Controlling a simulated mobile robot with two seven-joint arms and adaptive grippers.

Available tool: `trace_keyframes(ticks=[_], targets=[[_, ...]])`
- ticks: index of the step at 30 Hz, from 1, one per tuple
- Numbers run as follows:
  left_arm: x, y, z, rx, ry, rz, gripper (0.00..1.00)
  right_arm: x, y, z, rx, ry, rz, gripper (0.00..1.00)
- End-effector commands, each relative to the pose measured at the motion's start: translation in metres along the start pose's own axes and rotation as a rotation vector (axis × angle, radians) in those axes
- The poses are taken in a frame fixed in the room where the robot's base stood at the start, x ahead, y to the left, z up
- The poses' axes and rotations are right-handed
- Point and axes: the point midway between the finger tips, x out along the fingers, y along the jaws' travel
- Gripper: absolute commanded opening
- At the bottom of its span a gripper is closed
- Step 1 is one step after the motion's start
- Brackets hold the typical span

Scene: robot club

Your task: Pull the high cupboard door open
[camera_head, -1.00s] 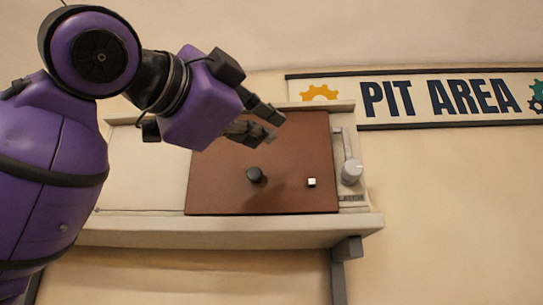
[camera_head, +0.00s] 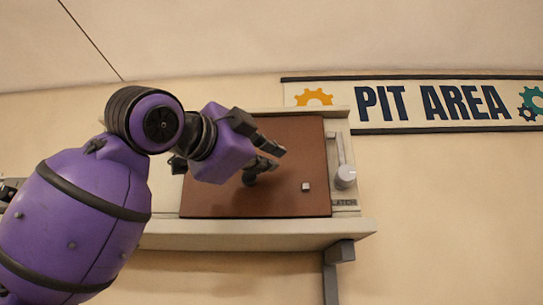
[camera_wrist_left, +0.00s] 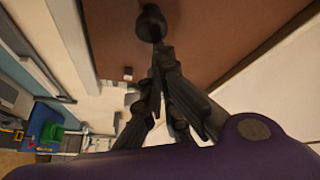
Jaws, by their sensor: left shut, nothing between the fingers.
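The brown cupboard door (camera_head: 225,205) sits flat in its pale cupboard frame, with no gap showing at its edges. Its dark round knob (camera_head: 249,178) is partly hidden behind my left gripper (camera_head: 278,158). In the left wrist view the knob (camera_wrist_left: 151,22) stands just beyond the fingertips of my left gripper (camera_wrist_left: 163,52), on the brown door (camera_wrist_left: 220,30). The fingers are shut, with nothing between them. I cannot tell whether they touch the knob. A latch with a round grey knob (camera_head: 345,177) is right of the door, above a LATCH label. My right gripper is out of view.
A small pale square (camera_head: 306,187) is on the door's lower right. A pale ledge (camera_head: 260,236) runs under the cupboard on a grey bracket (camera_head: 340,252). A PIT AREA sign (camera_head: 430,104) hangs at right. Green and blue bins (camera_wrist_left: 50,131) show in the wrist view.

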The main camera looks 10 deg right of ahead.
Motion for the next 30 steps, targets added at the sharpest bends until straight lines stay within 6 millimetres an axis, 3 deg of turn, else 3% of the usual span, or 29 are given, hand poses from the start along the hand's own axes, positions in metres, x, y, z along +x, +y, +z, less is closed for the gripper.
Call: trace_keyframes(ticks=[8,14,20,30], targets=[[0.000,0.000,0.001,0.000,0.000,0.000,0.00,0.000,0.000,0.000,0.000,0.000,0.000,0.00],[-0.009,-0.008,0.015,-0.002,-0.004,-0.002,0.00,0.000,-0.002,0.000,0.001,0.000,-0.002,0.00],[-0.032,-0.029,0.053,-0.003,-0.011,-0.004,0.00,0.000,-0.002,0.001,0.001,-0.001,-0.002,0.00],[-0.084,-0.074,0.133,-0.005,-0.009,-0.001,0.00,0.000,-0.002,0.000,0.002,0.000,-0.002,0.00]])
